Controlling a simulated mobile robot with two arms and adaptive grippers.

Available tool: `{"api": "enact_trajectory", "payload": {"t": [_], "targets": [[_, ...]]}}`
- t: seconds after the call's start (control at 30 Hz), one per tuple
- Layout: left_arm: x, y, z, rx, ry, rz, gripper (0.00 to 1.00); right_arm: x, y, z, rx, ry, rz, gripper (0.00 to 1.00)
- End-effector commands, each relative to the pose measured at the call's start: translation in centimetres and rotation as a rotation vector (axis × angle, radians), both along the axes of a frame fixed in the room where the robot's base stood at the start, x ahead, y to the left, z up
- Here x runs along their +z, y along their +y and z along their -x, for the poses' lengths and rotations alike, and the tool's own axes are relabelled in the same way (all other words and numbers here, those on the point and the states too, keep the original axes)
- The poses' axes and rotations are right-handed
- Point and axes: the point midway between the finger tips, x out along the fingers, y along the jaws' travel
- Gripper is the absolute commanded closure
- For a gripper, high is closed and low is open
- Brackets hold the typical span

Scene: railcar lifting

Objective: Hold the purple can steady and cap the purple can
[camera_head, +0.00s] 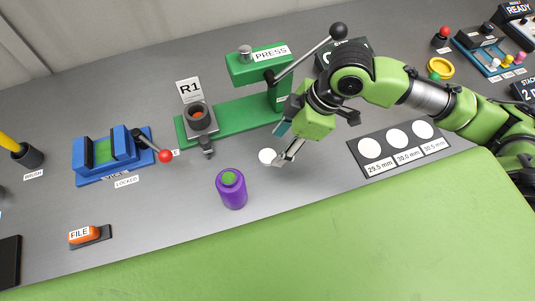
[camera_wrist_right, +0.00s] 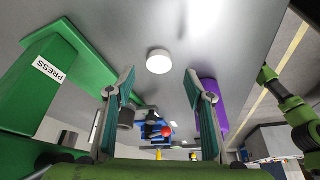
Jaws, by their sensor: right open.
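The purple can (camera_head: 231,190) stands upright on the grey bench near its front edge, and its top shows green. It also shows in the right wrist view (camera_wrist_right: 209,108), partly behind a finger. A small white round cap (camera_head: 267,156) lies on the bench to the right of the can. In the right wrist view the cap (camera_wrist_right: 159,61) shows beyond the gap between the fingertips. My right gripper (camera_head: 284,146) is open and empty close to the cap, fingers apart.
A green press (camera_head: 237,117) with a lever stands behind the can. A blue vise (camera_head: 104,152) with a red-knobbed handle is at left. A dark card (camera_head: 384,160) with three white discs labelled by size lies at right. An orange file (camera_head: 82,235) lies at front left.

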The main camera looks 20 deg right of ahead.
Motion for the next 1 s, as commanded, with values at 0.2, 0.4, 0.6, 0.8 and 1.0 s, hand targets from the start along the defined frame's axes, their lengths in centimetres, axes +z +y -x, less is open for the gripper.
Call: {"api": "enact_trajectory", "payload": {"t": [0.2,0.4,0.6,0.8,1.0], "targets": [[0.0,0.1,-0.1,0.0,-0.001,-0.001,0.66,0.0,0.0,0.0,0.0,0.001,0.0,0.52],[0.9,0.1,-0.1,0.0,-0.001,-0.002,0.66,-2.1,1.2,-0.4,0.001,0.004,-0.003,0.52],[1.0,0.2,-0.1,0.0,-0.001,-0.002,0.66,-4.4,2.0,-0.8,0.001,0.002,-0.001,0.52],[1.0,0.2,-0.1,0.001,-0.001,-0.002,0.66,-4.7,2.1,-0.9,0.001,0.0,0.0,0.52],[1.0,0.2,-0.1,0.001,-0.002,-0.001,0.66,-4.7,2.1,-0.9,0.001,0.0,0.0,0.54]]}}
